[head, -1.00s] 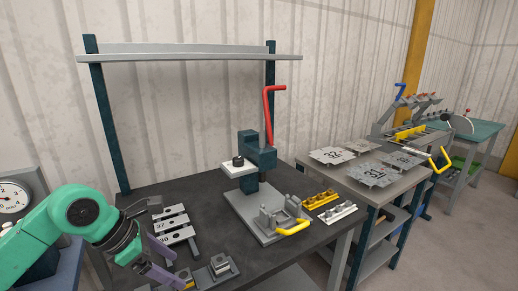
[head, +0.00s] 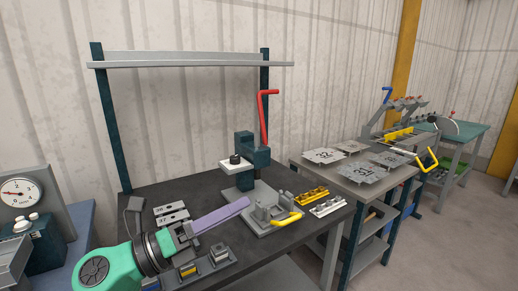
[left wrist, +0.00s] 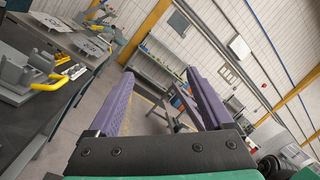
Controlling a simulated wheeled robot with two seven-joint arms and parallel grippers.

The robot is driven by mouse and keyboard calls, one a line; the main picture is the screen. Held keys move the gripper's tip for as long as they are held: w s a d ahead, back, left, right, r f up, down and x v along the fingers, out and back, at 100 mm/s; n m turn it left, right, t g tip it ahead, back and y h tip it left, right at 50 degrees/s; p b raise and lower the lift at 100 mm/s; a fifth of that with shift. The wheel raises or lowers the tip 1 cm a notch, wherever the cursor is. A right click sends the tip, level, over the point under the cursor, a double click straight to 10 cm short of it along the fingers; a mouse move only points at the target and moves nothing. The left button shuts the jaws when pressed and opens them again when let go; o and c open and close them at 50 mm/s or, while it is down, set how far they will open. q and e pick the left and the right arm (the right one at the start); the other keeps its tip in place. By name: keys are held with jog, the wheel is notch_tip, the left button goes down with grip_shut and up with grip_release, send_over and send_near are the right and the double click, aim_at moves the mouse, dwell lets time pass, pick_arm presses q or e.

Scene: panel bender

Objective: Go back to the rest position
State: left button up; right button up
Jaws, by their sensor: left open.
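My left gripper (head: 244,204) comes in from the lower left of the head view on a green arm. Its purple finger points to the right, over the dark workbench (head: 140,186), in front of the grey base plate of the bench press. In the left wrist view my left gripper (left wrist: 161,76) shows two purple fingers wide apart, with nothing between them. In the head view the second finger is not clearly seen. My right gripper is in neither view.
A hand press (head: 245,152) with a red lever (head: 265,118) stands on the bench, near a yellow-handled clamp (head: 286,217). Numbered plates (head: 171,208) and a block fixture (head: 218,255) lie near my left arm. A dial gauge (head: 20,193) stands at left; a second table (head: 340,171) at right.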

pick_arm(q)
jog(key=w+a+f+n+t+y, duration=0.1)
jog(key=w+a+n+t+y, duration=0.3)
jog(key=n, duration=0.5)
jog(key=w+a+f+n+t+y, duration=0.1)
jog(key=w+a+n+t+y, duration=0.1)
jog(key=a+n+t+y, duration=0.6)
jog(key=s+a+f+n+g+y, duration=0.1)
jog(key=a+f+n+g+y, duration=0.2)
jog(key=f+n, duration=0.35)
jog(key=a+f+n+g+y, duration=0.3)
jog(key=a+f+n, duration=0.1)
jog(key=f+n, duration=0.25)
jog(key=s+d+f+n+g+h, duration=0.1)
jog(key=s+f+n+g, duration=0.6)
jog(key=s+f+g, duration=1.05)
jog(key=s+f+t, duration=0.2)
jog(key=s+f, duration=0.1)
jog(key=f, duration=1.2)
jog(key=s+f+t, duration=0.2)
jog(key=s+f, duration=0.1)
jog(key=f, duration=1.2)
jog(key=s+a+f+g, duration=0.1)
jog(key=s+a+f, duration=0.1)
jog(key=s+f, duration=1)
jog(key=s, duration=0.3)
jog(key=shift+s+a+f+m+g, duration=0.2)
jog(key=shift+a+m+g, duration=0.1)
jog(key=shift+a+g, duration=0.1)
